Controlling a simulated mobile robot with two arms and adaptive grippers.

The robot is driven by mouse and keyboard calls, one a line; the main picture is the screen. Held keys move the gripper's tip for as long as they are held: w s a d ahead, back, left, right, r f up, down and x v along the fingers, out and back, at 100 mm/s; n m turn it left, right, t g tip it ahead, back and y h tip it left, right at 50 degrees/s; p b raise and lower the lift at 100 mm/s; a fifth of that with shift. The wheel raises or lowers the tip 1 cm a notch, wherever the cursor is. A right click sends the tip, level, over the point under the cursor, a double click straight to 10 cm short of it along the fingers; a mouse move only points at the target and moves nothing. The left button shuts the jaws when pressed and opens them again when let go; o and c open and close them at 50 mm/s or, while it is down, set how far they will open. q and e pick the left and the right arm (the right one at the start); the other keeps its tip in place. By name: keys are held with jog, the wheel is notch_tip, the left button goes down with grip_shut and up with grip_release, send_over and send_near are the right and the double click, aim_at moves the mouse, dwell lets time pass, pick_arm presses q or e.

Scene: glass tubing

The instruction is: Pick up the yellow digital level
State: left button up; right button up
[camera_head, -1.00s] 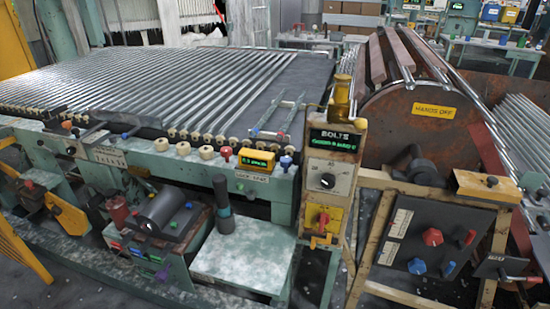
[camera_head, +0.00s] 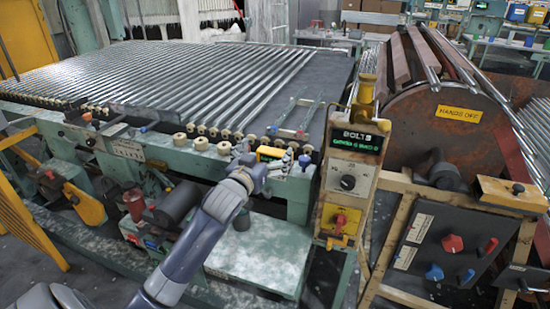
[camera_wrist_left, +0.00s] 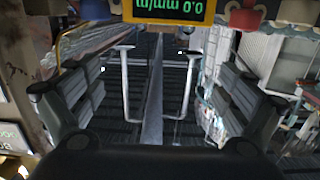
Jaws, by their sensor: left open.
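The yellow digital level (camera_head: 270,153) sits on the front edge of the green machine, among cream knobs. Its green display faces me. In the left wrist view the level (camera_wrist_left: 170,19) is at the top edge, partly cut off, with its display upside down. My left gripper (camera_head: 243,160) is just left of the level in the head view, and its fingertips are hard to make out there. In the left wrist view my left gripper (camera_wrist_left: 155,100) has its fingers wide apart with nothing between them. The right gripper is not in view.
Glass tubes (camera_head: 220,80) lie in rows on the machine bed. Cream knobs (camera_head: 201,143) and a blue knob (camera_head: 304,162) flank the level. A control post with a green display (camera_head: 357,141) stands to the right. Two thin rods lie on the bed behind the level.

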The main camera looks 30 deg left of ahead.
pick_arm(q)
notch_tip(320, 180, up, 2)
send_near(275, 151)
jog(key=x, duration=0.2)
jog(key=shift+w+a+f+t, duration=0.1)
jog(key=shift+w+f+t, duration=0.25)
jog(key=shift+f+t, duration=0.1)
jog(key=shift+x, duration=3.6)
jog(key=shift+s, duration=0.1)
jog(key=c, duration=1)
jog(key=shift+r, duration=0.1)
jog(key=shift+c, duration=0.4)
jog(key=shift+r, duration=0.1)
